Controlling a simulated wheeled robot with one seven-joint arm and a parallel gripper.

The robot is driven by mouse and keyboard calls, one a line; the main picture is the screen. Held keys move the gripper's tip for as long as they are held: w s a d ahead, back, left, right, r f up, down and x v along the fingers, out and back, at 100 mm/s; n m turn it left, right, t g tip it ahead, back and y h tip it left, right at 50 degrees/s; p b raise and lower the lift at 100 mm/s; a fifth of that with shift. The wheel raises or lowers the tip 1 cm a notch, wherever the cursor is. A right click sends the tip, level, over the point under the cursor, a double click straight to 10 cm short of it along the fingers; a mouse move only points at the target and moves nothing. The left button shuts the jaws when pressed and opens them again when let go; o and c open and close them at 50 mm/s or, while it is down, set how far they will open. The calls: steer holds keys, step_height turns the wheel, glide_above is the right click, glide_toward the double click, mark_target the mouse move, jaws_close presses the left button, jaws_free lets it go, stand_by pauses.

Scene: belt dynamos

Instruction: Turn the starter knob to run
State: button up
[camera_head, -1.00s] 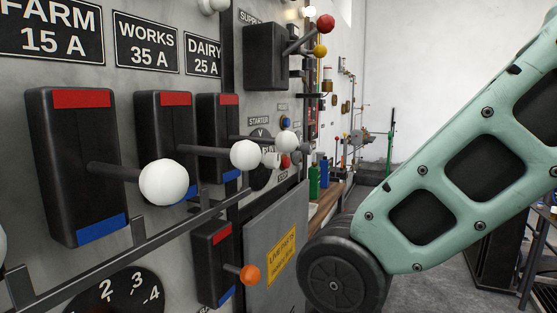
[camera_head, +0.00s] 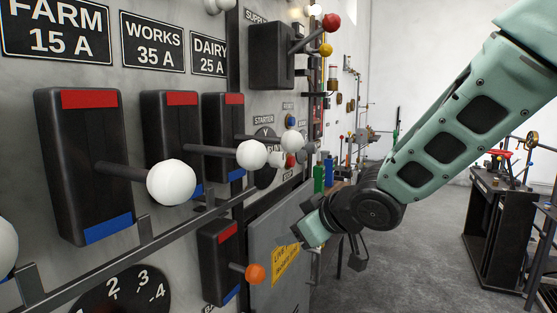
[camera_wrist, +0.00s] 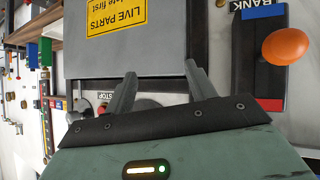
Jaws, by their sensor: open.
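The starter dial (camera_head: 263,178) is a dark round plate below the STARTER label (camera_head: 264,120) on the grey panel. White ball handles in front hide much of it, and I cannot read its knob's setting. In the wrist view, my gripper (camera_wrist: 160,70) is open and empty. Its two grey fingers are spread and extend towards the LIVE PARTS cover (camera_wrist: 160,62). In the head view, my wrist end is low, right of the white handles and in front of that cover.
Black switches with white ball handles (camera_head: 171,183) stick out at left. An orange ball handle (camera_head: 254,274) is low beside the cover; it also shows in the wrist view (camera_wrist: 286,46). A red-ball supply lever (camera_head: 331,22) is above. Open floor (camera_head: 420,250) lies at right.

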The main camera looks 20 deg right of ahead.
steer(key=w+d+r+n+t+y, duration=0.25)
steer(key=w+d+r+y, duration=0.2)
steer(key=d+r, duration=0.35)
steer(key=n+y, duration=0.3)
steer(key=y, duration=0.1)
glide_toward(283, 160)
steer(key=p+x, duration=0.3)
steer(key=x, duration=0.8)
steer(key=shift+a, duration=0.1)
steer(key=c, duration=1)
